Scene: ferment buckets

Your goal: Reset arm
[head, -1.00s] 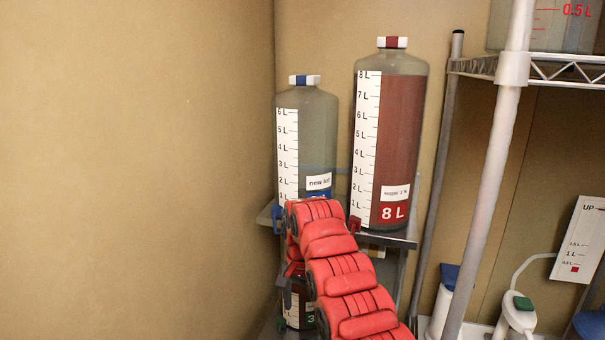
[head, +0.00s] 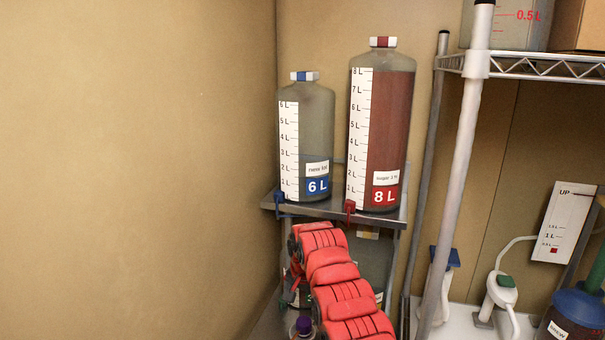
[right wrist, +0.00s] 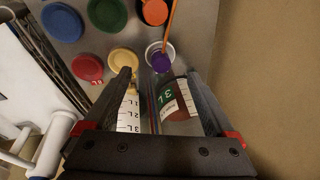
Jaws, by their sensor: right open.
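My right arm is red and reaches up from the bottom of the head view. Its gripper is mostly hidden behind the arm there. In the right wrist view the right gripper (right wrist: 161,76) is open, its two dark fingers apart. Between and beyond the fingers show a bottle with a green 3 L label (right wrist: 168,95) and dark red content, a white scale strip (right wrist: 129,112) and a purple cap (right wrist: 161,60). I cannot tell whether the fingers touch anything. A purple cap (head: 304,325) also shows beside the arm in the head view. My left gripper is not in view.
A 6 L bottle (head: 316,125) and a red-filled 8 L bottle (head: 391,120) stand on a metal shelf (head: 335,210) above the arm. A wall is at left, a wire rack (head: 525,66) at right. Several coloured lids, one blue (right wrist: 62,22), lie around the gripper.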

